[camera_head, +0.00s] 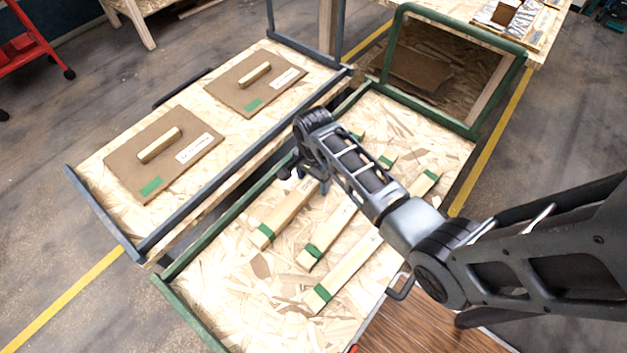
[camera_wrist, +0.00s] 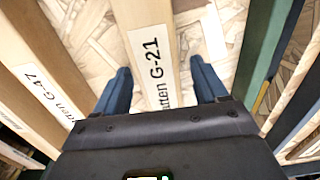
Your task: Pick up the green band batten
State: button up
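Several pale wooden battens with green bands near both ends lie side by side on the green-framed cart (camera_head: 203,290). They are the left batten (camera_head: 284,211), the middle batten (camera_head: 328,232) and the right batten (camera_head: 348,267). My gripper (camera_head: 312,186) is over the left batten and partly hidden by my arm. In the wrist view my gripper (camera_wrist: 160,75) is open, with a blue finger on each side of a batten labelled G-21 (camera_wrist: 134,14). I cannot tell whether the fingers reach down beside it. A batten labelled G-47 (camera_wrist: 22,118) lies to its left.
A green rail (camera_wrist: 262,48) runs close on the right in the wrist view. A grey-railed table (camera_head: 118,218) beside the cart holds two brown boards (camera_head: 205,150) (camera_head: 230,98) with wooden handles. A green upright frame (camera_head: 455,22) stands at the cart's far end.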

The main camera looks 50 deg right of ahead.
jog(key=c, duration=1)
jog(key=shift+r, duration=0.1)
